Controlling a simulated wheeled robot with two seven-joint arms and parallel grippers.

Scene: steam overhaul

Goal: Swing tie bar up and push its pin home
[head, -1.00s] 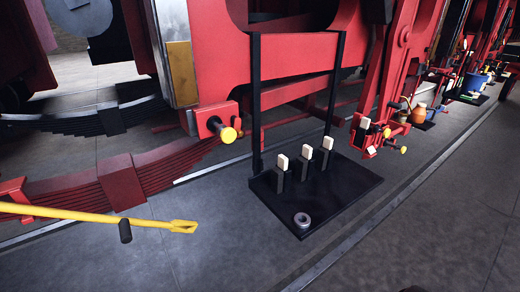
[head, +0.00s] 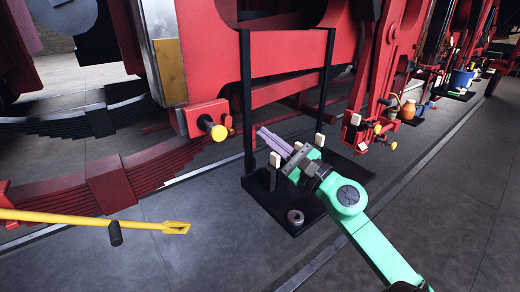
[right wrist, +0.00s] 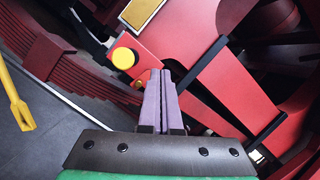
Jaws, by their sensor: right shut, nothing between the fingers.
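A yellow-headed pin (head: 215,131) sits in a red bracket (head: 206,115) on the frame; its yellow head also shows in the right wrist view (right wrist: 124,58). A yellow bar (head: 95,219) with a slotted end and a black grip slants in from the left edge. I cannot tell for certain which part is the tie bar. My right gripper (head: 264,136) is shut and empty, its lavender fingers pointing toward the frame, right of and apart from the pin. The closed fingertips show in the wrist view (right wrist: 161,73). My left gripper is not in view.
A black stand (head: 345,180) with two uprights and white-topped blocks lies below my right arm, a grey ring (head: 296,217) on it. A dark red leaf spring (head: 165,166) is at left. More yellow-headed pins (head: 378,128) are at right. The front floor is clear.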

